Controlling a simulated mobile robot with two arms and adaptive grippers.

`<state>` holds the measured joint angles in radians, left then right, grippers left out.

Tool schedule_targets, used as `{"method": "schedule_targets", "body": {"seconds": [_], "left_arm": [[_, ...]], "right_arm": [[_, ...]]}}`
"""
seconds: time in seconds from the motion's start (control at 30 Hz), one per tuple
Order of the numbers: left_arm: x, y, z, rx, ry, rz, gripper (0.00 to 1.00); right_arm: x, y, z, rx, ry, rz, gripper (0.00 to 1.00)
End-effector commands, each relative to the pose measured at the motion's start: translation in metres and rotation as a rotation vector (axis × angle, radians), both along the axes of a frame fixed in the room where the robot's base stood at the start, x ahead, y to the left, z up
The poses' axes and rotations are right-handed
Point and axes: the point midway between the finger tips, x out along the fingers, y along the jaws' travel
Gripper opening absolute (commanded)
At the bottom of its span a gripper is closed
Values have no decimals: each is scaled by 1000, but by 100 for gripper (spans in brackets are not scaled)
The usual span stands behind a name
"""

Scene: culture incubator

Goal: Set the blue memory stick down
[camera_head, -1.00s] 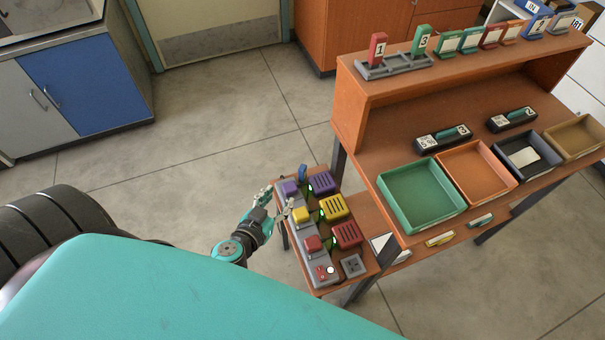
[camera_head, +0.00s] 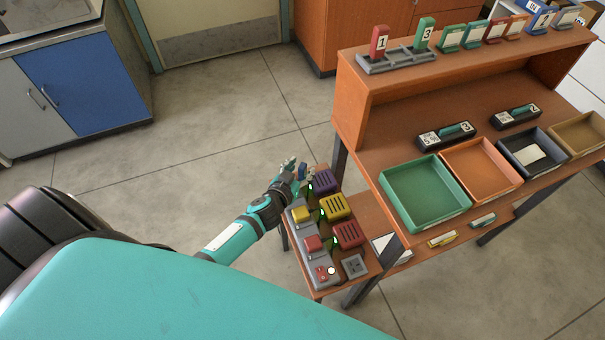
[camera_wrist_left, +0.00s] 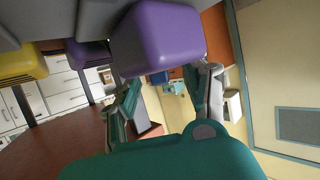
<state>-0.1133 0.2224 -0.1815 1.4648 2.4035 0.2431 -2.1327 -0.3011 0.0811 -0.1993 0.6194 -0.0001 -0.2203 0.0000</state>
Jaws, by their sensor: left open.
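The blue memory stick (camera_head: 302,170) appears as a small blue upright piece at the far end of the low side table (camera_head: 315,291), partly hidden by my left gripper. My left gripper (camera_head: 296,167) is open beside it, over the table's far end; I cannot tell whether the fingers touch it. In the left wrist view, the two fingers (camera_wrist_left: 165,98) are spread apart below a large purple block. A small blue patch (camera_wrist_left: 160,77) shows between them; I cannot tell whether it is the stick. My right gripper is not in view.
The side table holds a grey strip with yellow (camera_head: 300,213) and red (camera_head: 313,243) blocks, plus purple (camera_head: 325,182), yellow (camera_head: 335,207) and red (camera_head: 350,234) slotted blocks. A taller desk with a green tray (camera_head: 425,213) stands to the right. Open floor lies left.

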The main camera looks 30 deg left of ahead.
Motion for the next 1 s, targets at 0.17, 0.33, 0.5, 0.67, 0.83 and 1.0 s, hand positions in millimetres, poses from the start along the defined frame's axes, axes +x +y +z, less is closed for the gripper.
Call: {"method": "schedule_targets", "body": {"seconds": [0.17, 0.33, 0.5, 0.67, 0.83, 1.0], "left_arm": [[17, 1, -8, -2, 0, 1, 46], [18, 1, -7, 0, 0, 0, 46], [17, 1, -7, 0, 1, 0, 33], [17, 1, -7, 0, 1, 0, 12], [17, 1, -7, 0, 1, 0, 0], [17, 1, -7, 0, 0, 0, 0]], "right_arm": [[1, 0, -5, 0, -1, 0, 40], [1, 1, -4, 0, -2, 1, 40], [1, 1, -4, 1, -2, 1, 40], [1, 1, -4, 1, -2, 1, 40], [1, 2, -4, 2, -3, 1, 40], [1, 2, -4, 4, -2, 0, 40]]}}
